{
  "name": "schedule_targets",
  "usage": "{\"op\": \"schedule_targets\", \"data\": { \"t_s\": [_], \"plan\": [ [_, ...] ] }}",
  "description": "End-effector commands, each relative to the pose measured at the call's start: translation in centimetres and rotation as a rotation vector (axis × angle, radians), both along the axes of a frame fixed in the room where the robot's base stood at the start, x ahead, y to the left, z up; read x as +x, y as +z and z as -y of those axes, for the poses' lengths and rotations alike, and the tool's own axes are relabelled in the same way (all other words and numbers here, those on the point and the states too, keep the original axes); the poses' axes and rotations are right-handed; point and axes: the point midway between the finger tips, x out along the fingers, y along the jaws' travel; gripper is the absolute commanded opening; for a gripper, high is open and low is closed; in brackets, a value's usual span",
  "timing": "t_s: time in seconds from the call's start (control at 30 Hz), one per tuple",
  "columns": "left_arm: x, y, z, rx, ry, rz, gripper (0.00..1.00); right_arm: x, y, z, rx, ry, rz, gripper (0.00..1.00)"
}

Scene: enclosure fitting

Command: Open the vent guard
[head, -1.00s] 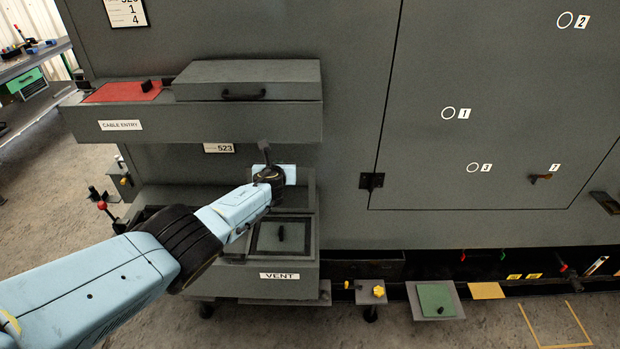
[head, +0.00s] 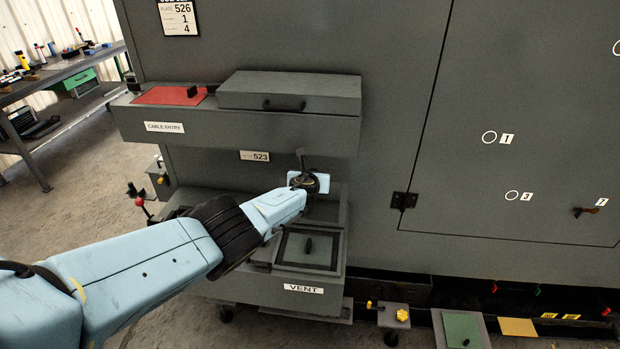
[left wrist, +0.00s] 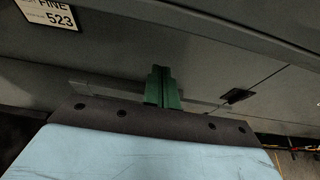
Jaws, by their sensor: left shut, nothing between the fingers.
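The vent station, labelled VENT (head: 303,289), is a grey box low on the front of the enclosure. On its top is a framed dark panel (head: 295,248) with a small black knob; I cannot tell for certain whether this is the vent guard. My left arm reaches over the box's left part and hides some of it. My left gripper (head: 301,160) is above the back of the box, apart from the knob. In the left wrist view its green fingers (left wrist: 162,88) are shut and empty, in front of a thin grey strip (left wrist: 205,105). My right gripper is not in view.
Above the vent box juts the cable entry box (head: 230,130), with a red panel and a handled grey lid (head: 290,92). A hinged door (head: 520,140) is at the right. Low brackets with a yellow knob (head: 402,314) stand lower right. A workbench (head: 60,75) is at far left.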

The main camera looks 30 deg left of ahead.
Motion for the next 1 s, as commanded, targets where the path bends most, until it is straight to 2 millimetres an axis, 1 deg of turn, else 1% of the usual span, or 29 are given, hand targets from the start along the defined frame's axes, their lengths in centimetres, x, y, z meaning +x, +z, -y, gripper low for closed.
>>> {"op": "schedule_targets", "data": {
  "t_s": [0.03, 0.37, 0.43, 0.7, 1.0],
  "plan": [
    [-0.2, 0.3, 0.0, 0.001, 0.0, -0.001, 0.0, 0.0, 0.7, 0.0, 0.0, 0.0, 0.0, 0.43],
    [-2.4, 1.5, 0.7, 0.0, -0.001, 0.0, 0.0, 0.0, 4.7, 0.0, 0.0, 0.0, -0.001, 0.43],
    [-2.8, 1.4, 0.9, -0.001, 0.0, 0.004, 0.0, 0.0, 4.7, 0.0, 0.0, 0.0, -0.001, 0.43],
    [-4.8, 2.2, 1.5, -0.002, -0.001, 0.001, 0.0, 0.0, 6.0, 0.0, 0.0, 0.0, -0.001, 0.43],
    [-7.0, 2.9, 2.2, 0.0, -0.002, 0.001, 0.0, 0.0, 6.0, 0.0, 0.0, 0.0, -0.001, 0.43]
  ]
}}
